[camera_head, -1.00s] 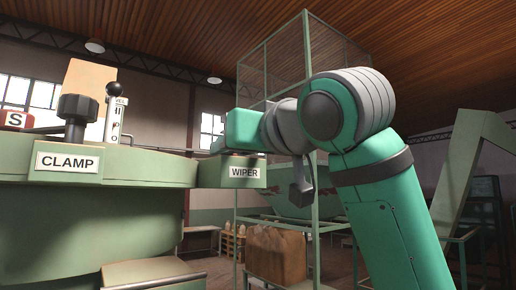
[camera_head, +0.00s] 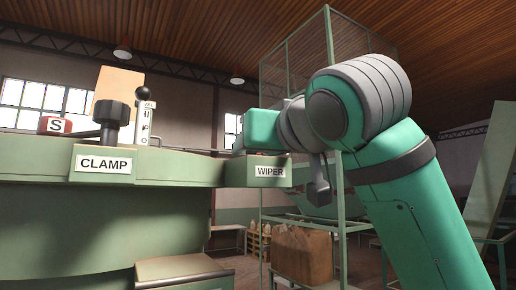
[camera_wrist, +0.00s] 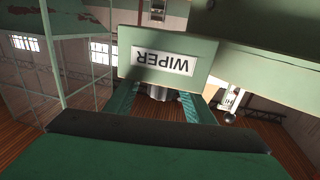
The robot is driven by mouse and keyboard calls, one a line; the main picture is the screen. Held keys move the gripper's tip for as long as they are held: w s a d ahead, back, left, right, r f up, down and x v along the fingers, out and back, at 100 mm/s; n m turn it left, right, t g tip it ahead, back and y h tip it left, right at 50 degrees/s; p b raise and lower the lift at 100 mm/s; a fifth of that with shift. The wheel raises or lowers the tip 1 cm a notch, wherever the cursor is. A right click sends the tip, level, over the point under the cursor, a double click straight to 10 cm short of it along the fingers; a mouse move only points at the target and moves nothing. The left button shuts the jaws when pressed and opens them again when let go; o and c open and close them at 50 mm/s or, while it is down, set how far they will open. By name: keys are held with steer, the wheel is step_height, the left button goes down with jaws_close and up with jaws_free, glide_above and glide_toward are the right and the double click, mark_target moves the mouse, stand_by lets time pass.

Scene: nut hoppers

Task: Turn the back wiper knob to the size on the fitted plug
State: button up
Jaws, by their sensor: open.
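The WIPER station is a green box with a white label (camera_head: 270,172) on the machine's right side. The label shows upside down in the wrist view (camera_wrist: 163,60). My gripper (camera_wrist: 158,101) is open, its two teal fingers apart just past the box's edge. A grey cylindrical part (camera_wrist: 157,93) shows between the fingers, partly hidden by the box; I cannot tell whether it is the wiper knob. In the head view my arm's end covers the space above the box, hiding any knob or pointer. A red block marked S (camera_head: 56,125) sits on the machine's top at left.
A CLAMP label (camera_head: 104,164) is on the machine's front, with a black knob (camera_head: 112,114) above it. A black-balled lever (camera_head: 142,93) stands beside a marked white plate.

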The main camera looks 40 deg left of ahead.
steer(key=v, duration=1.1)
steer(key=shift+w, duration=0.1)
